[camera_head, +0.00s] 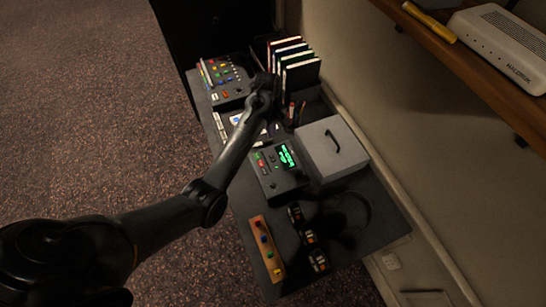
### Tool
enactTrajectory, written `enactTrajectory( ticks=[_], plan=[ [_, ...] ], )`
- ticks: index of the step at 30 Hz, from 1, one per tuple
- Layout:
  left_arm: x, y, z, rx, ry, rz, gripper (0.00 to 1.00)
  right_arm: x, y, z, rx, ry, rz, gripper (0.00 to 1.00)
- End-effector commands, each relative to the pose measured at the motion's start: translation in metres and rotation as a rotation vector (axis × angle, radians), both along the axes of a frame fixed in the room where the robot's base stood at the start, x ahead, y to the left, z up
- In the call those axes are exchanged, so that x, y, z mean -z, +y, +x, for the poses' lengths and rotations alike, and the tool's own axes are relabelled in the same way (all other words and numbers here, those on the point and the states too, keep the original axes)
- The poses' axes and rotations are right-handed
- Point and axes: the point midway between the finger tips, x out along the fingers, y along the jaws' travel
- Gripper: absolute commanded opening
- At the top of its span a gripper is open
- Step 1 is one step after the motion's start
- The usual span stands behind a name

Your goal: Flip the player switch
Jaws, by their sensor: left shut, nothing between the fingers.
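A dark player-like device (268,182) with a lit green screen (287,156) and small coloured buttons lies mid-desk. Which part of it is a switch is too small to tell. A mixing console (228,80) with coloured buttons sits at the far end of the desk. My left arm comes in from the lower left and crosses over the desk's left edge. My left gripper (270,86) is shut and empty, just right of the console and beyond the green-screen device. The arm hides part of the desk between them. My right gripper is not in view.
A grey box with a handle (334,150) stands right of the green-screen device. Upright books (299,74) stand at the back. A yellow strip with coloured buttons (262,249) and several small dark units (309,237) lie near. A shelf (455,55) holding a white router (505,45) overhangs the right.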

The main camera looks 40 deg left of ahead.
Motion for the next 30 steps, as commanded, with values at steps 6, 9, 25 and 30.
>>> enactTrajectory(
  ticks=[6, 9, 25, 30],
  plan=[
    [-0.001, 0.0, 0.001, 0.001, -0.002, 0.0, 0.0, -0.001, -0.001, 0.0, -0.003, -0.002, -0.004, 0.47],
    [-0.001, 0.0, 0.001, 0.001, -0.002, 0.0, 0.0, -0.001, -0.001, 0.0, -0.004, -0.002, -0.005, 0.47],
    [0.058, -0.007, -0.003, 0.001, 0.002, -0.001, 0.0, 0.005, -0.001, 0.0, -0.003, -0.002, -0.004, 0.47],
    [0.089, -0.01, -0.005, 0.001, 0.0, -0.001, 0.0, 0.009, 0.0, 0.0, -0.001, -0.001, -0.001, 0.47]
  ],
)
